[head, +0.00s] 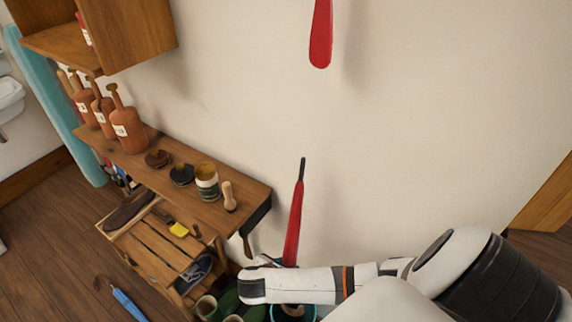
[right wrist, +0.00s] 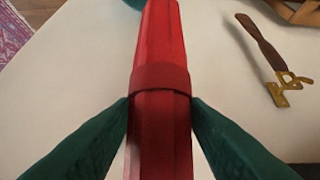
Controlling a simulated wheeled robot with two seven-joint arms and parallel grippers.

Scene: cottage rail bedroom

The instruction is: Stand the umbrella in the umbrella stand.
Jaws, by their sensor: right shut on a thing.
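The red umbrella (head: 294,225) is nearly upright against the pale wall, its dark thin tip pointing up and leaning slightly right. My right gripper (head: 262,262) is around its lower part, which my forearm hides. In the right wrist view, the green fingers of my right gripper (right wrist: 160,110) press on both sides of the red umbrella (right wrist: 160,50), just by a darker red band. A round teal-rimmed container (head: 293,313), perhaps the umbrella stand, shows below my forearm at the bottom edge, mostly hidden. My left gripper is not in view.
A wooden bench (head: 240,192) with bottles and tins stands left of the umbrella. A slatted rack (head: 150,250) with shoes and brushes is below it. Green boots (head: 230,303) stand near the container. A red paddle-shaped thing (head: 321,40) is high on the wall.

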